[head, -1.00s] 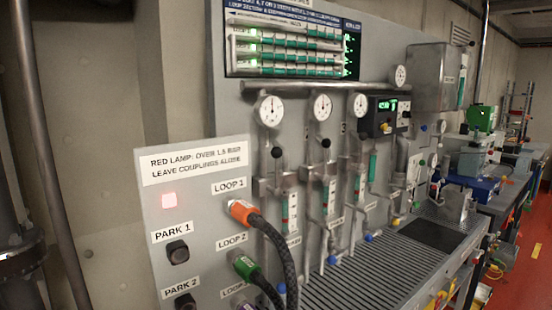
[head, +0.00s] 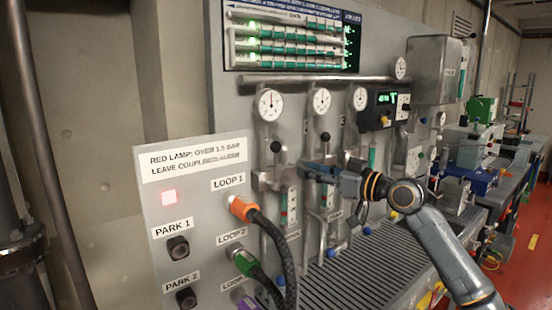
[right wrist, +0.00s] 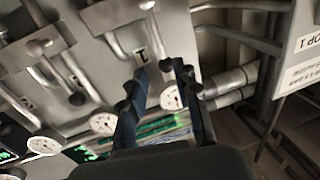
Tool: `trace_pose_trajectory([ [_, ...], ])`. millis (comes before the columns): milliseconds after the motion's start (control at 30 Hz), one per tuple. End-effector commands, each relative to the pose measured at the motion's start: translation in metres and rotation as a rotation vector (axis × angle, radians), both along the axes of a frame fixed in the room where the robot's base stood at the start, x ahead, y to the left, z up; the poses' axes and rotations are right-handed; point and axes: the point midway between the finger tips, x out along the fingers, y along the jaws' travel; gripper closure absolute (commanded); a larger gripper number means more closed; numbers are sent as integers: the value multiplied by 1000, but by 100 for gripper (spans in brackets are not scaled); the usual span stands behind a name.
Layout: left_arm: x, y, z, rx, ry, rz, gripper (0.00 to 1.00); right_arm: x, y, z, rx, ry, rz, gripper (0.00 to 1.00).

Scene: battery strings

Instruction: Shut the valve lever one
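Valve lever one, with a black knob (head: 276,147), stands upright on the leftmost pipe, below the leftmost gauge (head: 269,104). My right gripper (head: 310,170) reaches in from the right, in front of the second pipe and to the right of lever one. In the right wrist view its two dark fingers (right wrist: 160,70) are spread apart with nothing seen held. Contact with the lever cannot be told. My left gripper is not in view.
A second black-knobbed lever (head: 325,137) stands close above my right gripper. A ribbed bench (head: 340,285) runs below.

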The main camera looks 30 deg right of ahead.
Motion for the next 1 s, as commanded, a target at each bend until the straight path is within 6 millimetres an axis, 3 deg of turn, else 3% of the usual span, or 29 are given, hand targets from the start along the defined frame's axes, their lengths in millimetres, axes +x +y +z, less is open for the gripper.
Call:
trace_pose_trajectory([
  [233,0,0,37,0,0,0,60,48,14,8,5,-2,1,69],
  [500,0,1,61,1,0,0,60,95,27,5,3,1,0,69],
  [700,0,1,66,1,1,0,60,111,32,1,0,2,1,69],
  [1000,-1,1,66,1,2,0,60,113,33,-1,-3,2,1,69],
])
